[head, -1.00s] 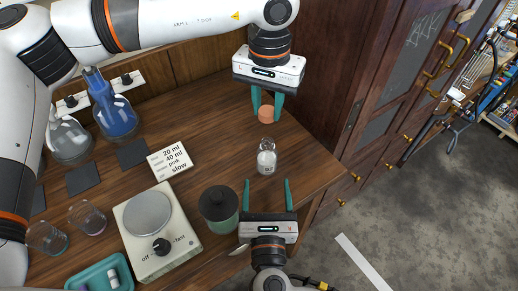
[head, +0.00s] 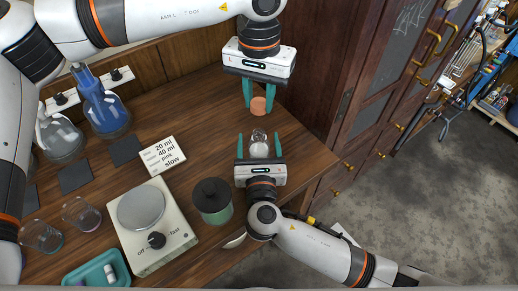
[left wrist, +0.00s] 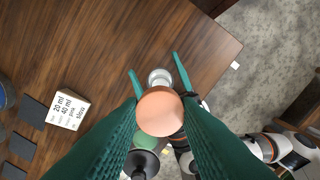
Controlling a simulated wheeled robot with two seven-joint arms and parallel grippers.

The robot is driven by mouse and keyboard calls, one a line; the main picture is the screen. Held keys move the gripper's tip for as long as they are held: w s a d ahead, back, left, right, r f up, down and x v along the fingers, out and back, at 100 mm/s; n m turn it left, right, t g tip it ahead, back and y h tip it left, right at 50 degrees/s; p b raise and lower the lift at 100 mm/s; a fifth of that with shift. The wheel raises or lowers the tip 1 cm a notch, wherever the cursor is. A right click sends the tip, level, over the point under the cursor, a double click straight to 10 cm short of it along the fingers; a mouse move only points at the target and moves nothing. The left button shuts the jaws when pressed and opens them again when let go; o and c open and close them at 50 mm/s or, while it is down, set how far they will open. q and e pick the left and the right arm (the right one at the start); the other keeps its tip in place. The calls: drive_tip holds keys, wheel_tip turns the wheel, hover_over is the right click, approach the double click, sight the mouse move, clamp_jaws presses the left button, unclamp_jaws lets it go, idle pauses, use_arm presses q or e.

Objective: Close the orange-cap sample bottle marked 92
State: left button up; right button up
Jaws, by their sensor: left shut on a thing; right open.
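The orange cap (head: 258,105) is held between the fingers of my left gripper (head: 260,100), above the far side of the table. In the left wrist view the cap (left wrist: 160,111) hides part of what lies below. The clear sample bottle (head: 259,146) stands open on the wooden table, below and apart from the cap; its mouth shows in the left wrist view (left wrist: 160,76). My right gripper (head: 259,145) is open, its fingers on either side of the bottle. I cannot tell whether they touch it. The bottle's number is hidden now.
A dark-lidded green jar (head: 212,201) and a hotplate stirrer (head: 141,208) stand left of my right gripper. A note card (head: 163,154), dark mats, flasks (head: 105,114), beakers and a teal tray (head: 98,272) are further left. A wooden cabinet (head: 350,75) borders the right.

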drive_tip(key=shift+w, duration=0.55)
drive_tip(key=c, duration=1.5)
use_arm(q)
drive_tip(key=shift+f, duration=2.45)
drive_tip(key=shift+f, duration=0.1)
drive_tip(key=shift+f, duration=0.8)
drive_tip(key=shift+f, duration=0.55)
use_arm(e)
clamp_jaws()
